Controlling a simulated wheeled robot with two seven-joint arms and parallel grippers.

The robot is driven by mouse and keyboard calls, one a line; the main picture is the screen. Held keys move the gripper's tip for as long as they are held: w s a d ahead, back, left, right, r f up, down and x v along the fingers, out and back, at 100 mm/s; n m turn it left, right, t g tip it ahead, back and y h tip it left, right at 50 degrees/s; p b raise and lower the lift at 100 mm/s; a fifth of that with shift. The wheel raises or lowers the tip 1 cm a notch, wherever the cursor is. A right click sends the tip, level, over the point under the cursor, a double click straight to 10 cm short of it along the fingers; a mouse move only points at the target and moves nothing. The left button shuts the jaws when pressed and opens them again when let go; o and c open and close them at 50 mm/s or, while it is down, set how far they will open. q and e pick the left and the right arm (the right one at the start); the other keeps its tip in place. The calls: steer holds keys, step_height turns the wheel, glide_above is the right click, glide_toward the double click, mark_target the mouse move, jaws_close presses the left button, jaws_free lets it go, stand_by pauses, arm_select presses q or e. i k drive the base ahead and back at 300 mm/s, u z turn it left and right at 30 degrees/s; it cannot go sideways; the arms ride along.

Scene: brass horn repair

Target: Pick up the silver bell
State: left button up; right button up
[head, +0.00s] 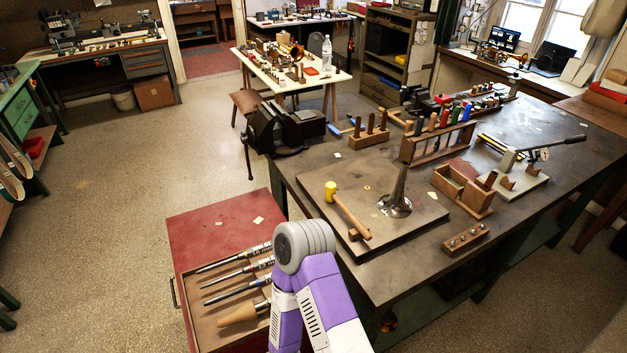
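The silver bell (396,203) stands on a square dark board (332,209) on the large dark workbench. Its wide flared end is down on the board and its narrow stem points up, leaning slightly right. Nothing holds it. A yellow-headed mallet (347,211) with a wooden handle lies on the same board, left of the bell. Neither of my grippers shows in the head view. Only a purple and white arm link of mine with a grey joint shows at the bottom, in front of the bench.
Behind the bell is a wooden rack (438,143) of colored-handled tools. To its right are an open wooden box (464,189) and a small wooden block (465,238). A black vise (285,127) is at the bench's left. A red cabinet (213,223) has an open tool drawer.

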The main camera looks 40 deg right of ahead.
mark_target(394, 205)
steer(key=u, duration=1.05)
steer(key=k, duration=0.8)
steer(key=z, duration=1.05)
